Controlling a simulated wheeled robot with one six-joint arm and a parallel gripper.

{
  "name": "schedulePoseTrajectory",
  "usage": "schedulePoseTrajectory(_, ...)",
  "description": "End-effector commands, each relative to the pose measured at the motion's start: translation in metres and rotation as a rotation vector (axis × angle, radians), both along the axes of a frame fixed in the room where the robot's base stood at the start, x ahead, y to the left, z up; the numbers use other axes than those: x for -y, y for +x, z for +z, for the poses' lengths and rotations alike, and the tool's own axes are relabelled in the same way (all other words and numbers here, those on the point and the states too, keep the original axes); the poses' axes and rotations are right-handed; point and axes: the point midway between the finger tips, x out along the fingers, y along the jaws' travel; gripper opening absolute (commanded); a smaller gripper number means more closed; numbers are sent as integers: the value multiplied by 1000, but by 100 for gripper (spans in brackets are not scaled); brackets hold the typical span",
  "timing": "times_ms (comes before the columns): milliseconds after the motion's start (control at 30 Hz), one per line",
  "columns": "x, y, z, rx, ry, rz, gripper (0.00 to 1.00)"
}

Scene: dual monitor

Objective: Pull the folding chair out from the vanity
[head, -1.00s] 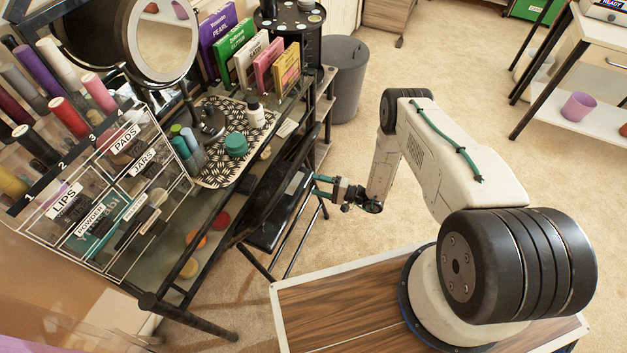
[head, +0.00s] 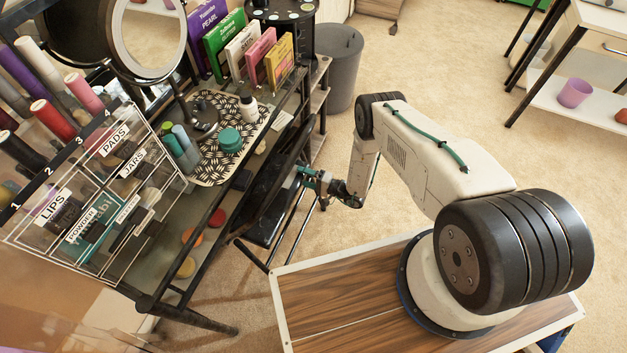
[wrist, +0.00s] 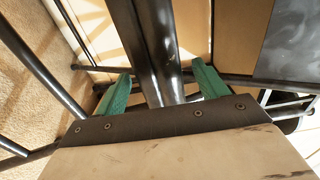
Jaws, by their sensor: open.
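The black folding chair (head: 262,226) stands tucked under the edge of the vanity (head: 160,303), its back and legs toward my arm. My gripper (head: 308,174) is at the chair's back in the head view, its teal fingers beside the dark frame. In the wrist view my gripper (wrist: 162,88) has its two green fingers spread apart. A thick black tube of the chair (wrist: 158,50) runs between them, with a gap visible on each side. The fingers do not pinch it. The far part of the chair is hidden under the vanity top.
The vanity top holds a round mirror (head: 150,35), coloured boxes (head: 245,50), a patterned tray (head: 215,172) and a labelled rack (head: 95,190). A grey bin (head: 338,70) stands behind. Open carpet (head: 440,60) lies beyond and right of my arm.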

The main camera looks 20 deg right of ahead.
Motion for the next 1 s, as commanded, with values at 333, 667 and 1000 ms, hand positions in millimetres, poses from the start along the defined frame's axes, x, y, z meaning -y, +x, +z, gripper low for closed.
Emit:
schedulePoseTrajectory(333, -21, 17, 0, -1, 1, -1, 72)
schedulePoseTrajectory(667, -21, 17, 0, -2, 1, -2, 47)
schedulePoseTrajectory(1000, -20, 17, 0, -2, 1, -2, 0)
